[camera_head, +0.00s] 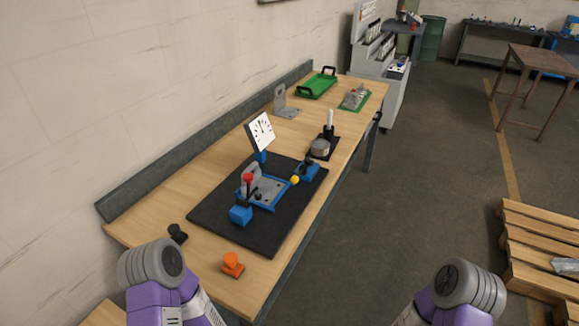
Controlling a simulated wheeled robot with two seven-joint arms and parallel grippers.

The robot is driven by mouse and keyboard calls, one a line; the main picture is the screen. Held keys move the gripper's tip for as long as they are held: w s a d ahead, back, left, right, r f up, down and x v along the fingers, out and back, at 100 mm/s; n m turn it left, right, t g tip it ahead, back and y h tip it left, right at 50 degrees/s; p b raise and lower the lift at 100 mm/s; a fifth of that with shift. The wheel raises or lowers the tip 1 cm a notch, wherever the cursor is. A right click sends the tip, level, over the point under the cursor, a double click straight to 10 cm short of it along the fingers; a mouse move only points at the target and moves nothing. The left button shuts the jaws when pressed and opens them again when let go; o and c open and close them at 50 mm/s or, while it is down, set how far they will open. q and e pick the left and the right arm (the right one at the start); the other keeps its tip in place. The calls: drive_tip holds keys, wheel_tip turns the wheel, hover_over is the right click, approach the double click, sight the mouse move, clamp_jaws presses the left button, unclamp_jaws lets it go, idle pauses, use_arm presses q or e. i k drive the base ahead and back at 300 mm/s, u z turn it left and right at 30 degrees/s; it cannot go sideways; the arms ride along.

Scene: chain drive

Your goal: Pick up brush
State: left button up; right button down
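An upright item with a white handle (330,118) and a dark lower part stands on a small black base (329,155) near the right edge of the workbench. It looks like the brush, but it is too small to be sure. A grey round pot (320,147) stands right beside it on the same base. Purple and grey parts of both my arms show at the bottom left and bottom right. Neither gripper shows in the picture.
A black mat (215,212) on the workbench (150,227) carries a blue fixture (262,205) and a dial gauge (261,132). An orange part (232,264) and a black part (177,233) lie at the near end. A green tray (318,84) stands at the far end. Wooden pallets (540,245) lie right.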

sight(331, 113)
drive_tip(key=z, duration=0.85)
drive_tip(key=i, duration=4.5)
drive_tip(key=u, duration=4.35)
drive_tip(key=i, duration=0.3)
drive_tip(key=z, duration=0.2)
